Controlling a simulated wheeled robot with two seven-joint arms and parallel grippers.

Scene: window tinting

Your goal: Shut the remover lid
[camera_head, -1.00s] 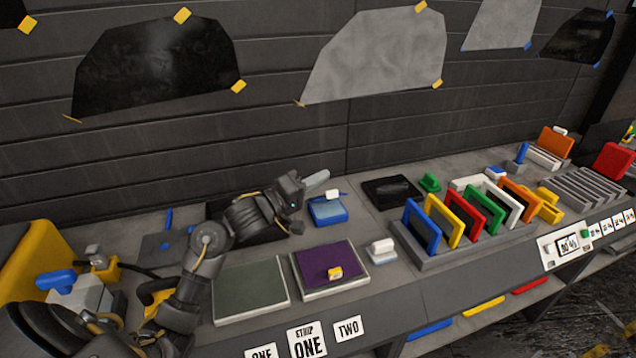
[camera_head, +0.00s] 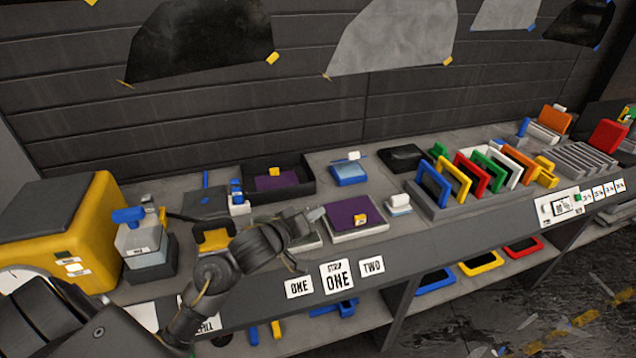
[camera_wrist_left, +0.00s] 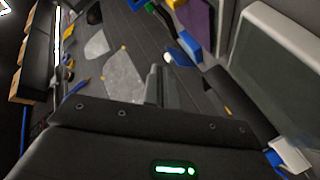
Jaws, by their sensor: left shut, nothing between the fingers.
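No container in view carries a readable remover label, so I cannot tell which one is the remover or how its lid stands. A low blue box (camera_head: 349,175) with a small white and blue piece on top stands at the back middle of the bench. A small bottle with a blue top (camera_head: 238,200) stands left of the dark tray. My left gripper (camera_head: 312,217) is shut and empty, over the grey-green pad and just left of the purple pad. Its closed fingers show in the left wrist view (camera_wrist_left: 160,86). My right gripper is in neither view.
A spray bottle with a blue head (camera_head: 143,240) stands beside a yellow machine (camera_head: 100,225) at the left. A dark tray (camera_head: 301,179) holds a purple piece. The purple pad (camera_head: 348,219), a white block (camera_head: 399,204) and a rack of coloured frames (camera_head: 440,211) are to the right.

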